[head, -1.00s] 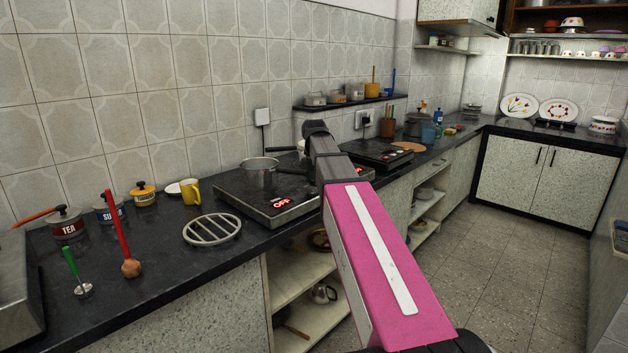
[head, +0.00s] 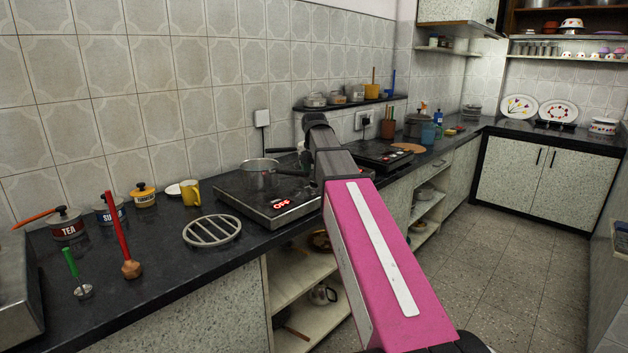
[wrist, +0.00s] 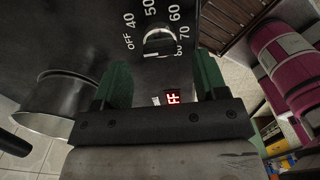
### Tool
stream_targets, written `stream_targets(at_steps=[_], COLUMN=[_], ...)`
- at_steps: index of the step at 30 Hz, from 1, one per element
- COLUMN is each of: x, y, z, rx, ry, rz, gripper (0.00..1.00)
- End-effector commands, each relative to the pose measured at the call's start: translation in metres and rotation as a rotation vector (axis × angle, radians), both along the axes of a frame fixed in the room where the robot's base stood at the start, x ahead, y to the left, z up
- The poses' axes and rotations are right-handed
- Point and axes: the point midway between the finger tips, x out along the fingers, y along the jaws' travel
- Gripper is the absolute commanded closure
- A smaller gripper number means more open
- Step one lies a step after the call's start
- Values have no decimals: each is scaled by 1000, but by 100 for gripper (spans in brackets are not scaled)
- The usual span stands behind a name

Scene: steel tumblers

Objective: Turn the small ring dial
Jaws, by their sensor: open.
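I see no contact with the dial. In the head view my arm hides the gripper and the dial beside the black cooktop (head: 240,196), whose red display reads "OFF".
A steel pot (head: 259,173) stands on the cooktop; it also shows left of my gripper in the wrist view (wrist: 50,100). A round metal trivet (head: 212,231) lies on the counter in front. A second cooktop (head: 375,153) sits further back. The floor at right is clear.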

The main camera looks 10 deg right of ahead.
Motion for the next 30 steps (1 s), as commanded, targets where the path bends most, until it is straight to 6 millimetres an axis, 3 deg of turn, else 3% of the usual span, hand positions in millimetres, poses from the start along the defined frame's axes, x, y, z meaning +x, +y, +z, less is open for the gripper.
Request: stream_targets(at_steps=[6,12,18,30], x=[2,1,0,0], y=[0,0,0,0], z=[42,69,79,80], rx=[0,0,0,0], ry=[-2,-1,0,0], rz=[0,1,1,1], gripper=[34,34,34,34])
